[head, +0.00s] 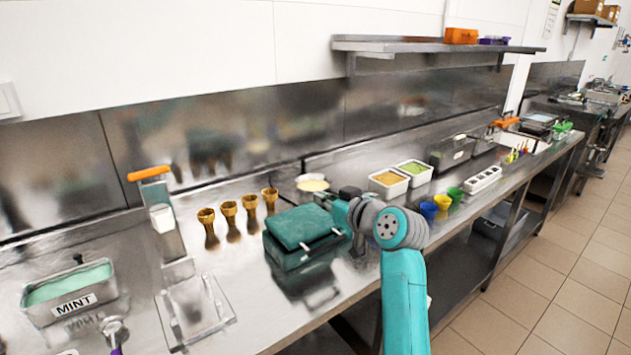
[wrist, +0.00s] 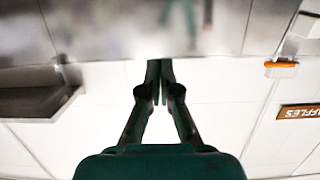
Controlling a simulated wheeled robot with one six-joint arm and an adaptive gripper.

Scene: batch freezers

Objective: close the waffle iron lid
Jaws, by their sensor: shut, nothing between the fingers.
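The waffle iron is the teal box on the steel counter in the head view. Its lid (head: 303,226) lies down over the base (head: 290,262), with a dark seam between them. I cannot tell whether the lid is fully flush. My gripper (head: 328,202) is at the lid's back right corner, and its fingertips are partly hidden there; I cannot tell whether it touches the lid. In the wrist view my gripper (wrist: 158,68) is shut and empty, against the wall and steel backsplash. The waffle iron is not visible in that view.
Several brown cones (head: 229,220) stand left of the iron. A press with an orange handle (head: 149,173) and a mint tub (head: 72,290) are farther left. Food containers (head: 389,182) and coloured cups (head: 429,211) stand to the right. A wall shelf (head: 430,46) hangs above.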

